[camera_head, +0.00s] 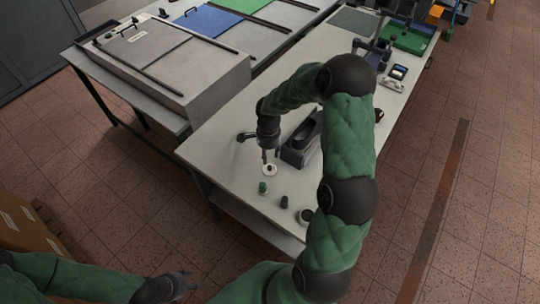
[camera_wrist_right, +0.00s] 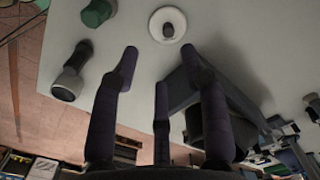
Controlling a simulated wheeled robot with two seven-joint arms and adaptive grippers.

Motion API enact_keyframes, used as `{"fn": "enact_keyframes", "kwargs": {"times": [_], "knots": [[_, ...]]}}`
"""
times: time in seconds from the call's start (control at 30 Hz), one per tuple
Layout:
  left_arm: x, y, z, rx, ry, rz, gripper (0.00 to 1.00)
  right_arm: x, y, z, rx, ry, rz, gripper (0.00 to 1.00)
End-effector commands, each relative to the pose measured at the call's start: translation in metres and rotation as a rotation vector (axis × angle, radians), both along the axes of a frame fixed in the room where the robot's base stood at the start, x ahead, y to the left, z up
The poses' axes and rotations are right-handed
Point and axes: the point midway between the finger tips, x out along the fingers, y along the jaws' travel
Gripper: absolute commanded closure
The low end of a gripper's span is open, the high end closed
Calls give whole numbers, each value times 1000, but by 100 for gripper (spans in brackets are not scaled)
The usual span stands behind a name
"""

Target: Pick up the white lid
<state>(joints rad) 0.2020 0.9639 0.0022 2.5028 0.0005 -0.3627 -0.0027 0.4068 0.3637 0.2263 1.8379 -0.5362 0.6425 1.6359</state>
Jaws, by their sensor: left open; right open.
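The white lid (camera_head: 269,170) is a small round disc with a dark knob, lying flat on the light table (camera_head: 225,160). In the right wrist view the lid (camera_wrist_right: 168,25) is at the top, just beyond the fingertips. My right gripper (camera_head: 268,157) points down close above the lid. Its fingers (camera_wrist_right: 160,70) are spread, open and empty. Whether a fingertip touches the lid cannot be told. My left gripper (camera_head: 180,288) is open and empty, low at the left, away from the table.
A green-topped piece (camera_head: 263,187), a dark piece (camera_head: 284,201) and a dark round piece (camera_head: 305,215) stand near the table's front edge. A dark grey box (camera_head: 299,150) stands right of the lid. A grey machine (camera_head: 190,75) is behind left.

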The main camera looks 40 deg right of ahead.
Motion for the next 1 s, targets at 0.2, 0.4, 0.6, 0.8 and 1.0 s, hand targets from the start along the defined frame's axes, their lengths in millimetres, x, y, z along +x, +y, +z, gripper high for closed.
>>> {"fn": "enact_keyframes", "kwargs": {"times": [0.2, 0.4, 0.6, 0.8, 1.0], "knots": [[-1, 0, 0, 0, 1, 1, 50, -1, -5, -13, -9, 8, -25, 55], [-1, 0, -1, 0, 1, 1, 50, -1, -5, -42, -9, 7, -24, 55], [0, 0, -1, 0, 1, 1, 50, 0, -5, -54, -9, 4, -23, 55], [0, 0, 0, 0, 1, 1, 50, 0, -5, -75, -8, 6, -22, 55], [0, 0, 0, 0, 1, 1, 50, 0, -6, -99, -9, 5, -23, 55]]}}
